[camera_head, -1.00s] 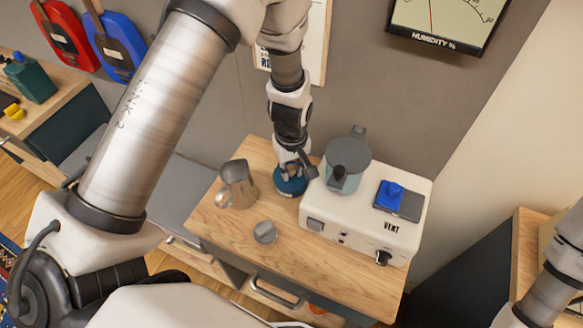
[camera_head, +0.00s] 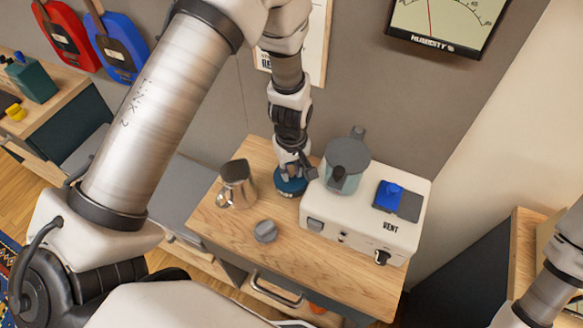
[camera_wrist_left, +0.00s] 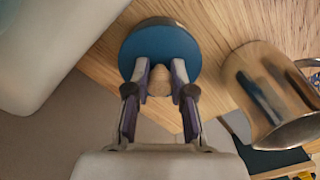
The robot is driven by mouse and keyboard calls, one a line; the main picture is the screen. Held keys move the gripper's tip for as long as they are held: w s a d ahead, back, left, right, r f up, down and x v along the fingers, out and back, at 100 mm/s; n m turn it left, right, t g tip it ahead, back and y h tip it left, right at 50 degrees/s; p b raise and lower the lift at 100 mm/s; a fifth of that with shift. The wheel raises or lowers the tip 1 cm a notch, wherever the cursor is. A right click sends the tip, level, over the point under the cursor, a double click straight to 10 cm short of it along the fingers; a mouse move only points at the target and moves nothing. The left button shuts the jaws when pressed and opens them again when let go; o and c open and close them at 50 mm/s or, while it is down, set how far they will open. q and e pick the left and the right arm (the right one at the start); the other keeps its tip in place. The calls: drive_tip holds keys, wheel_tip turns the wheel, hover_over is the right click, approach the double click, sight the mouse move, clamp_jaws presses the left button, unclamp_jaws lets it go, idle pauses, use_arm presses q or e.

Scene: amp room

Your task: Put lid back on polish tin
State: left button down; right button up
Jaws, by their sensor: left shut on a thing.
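A blue round lid (camera_wrist_left: 160,50) with a pale wooden knob (camera_wrist_left: 160,84) shows in the left wrist view. My left gripper (camera_wrist_left: 162,90) is shut on the knob, one finger on each side. A metallic rim shows just past the far edge of the lid, on what looks like the polish tin (camera_wrist_left: 160,21). In the head view the blue lid (camera_head: 291,186) is under my left gripper (camera_head: 291,171), low at the wooden top, left of the white box. I cannot tell whether the lid is fully seated. My right gripper is out of view.
A metal jug (camera_head: 236,184) stands close left of the lid. A grey round piece (camera_head: 265,231) lies in front. The white VENT box (camera_head: 345,226) stands close right, carrying a grey-green pot (camera_head: 347,165) and a blue block (camera_head: 390,195). The front of the wooden top (camera_head: 330,275) is clear.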

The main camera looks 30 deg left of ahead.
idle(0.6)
use_arm(q)
drive_tip(key=shift+c, duration=2.2)
unclamp_jaws()
drive_tip(key=shift+r+p, duration=3.45)
drive_tip(key=shift+r, duration=0.05)
clamp_jaws()
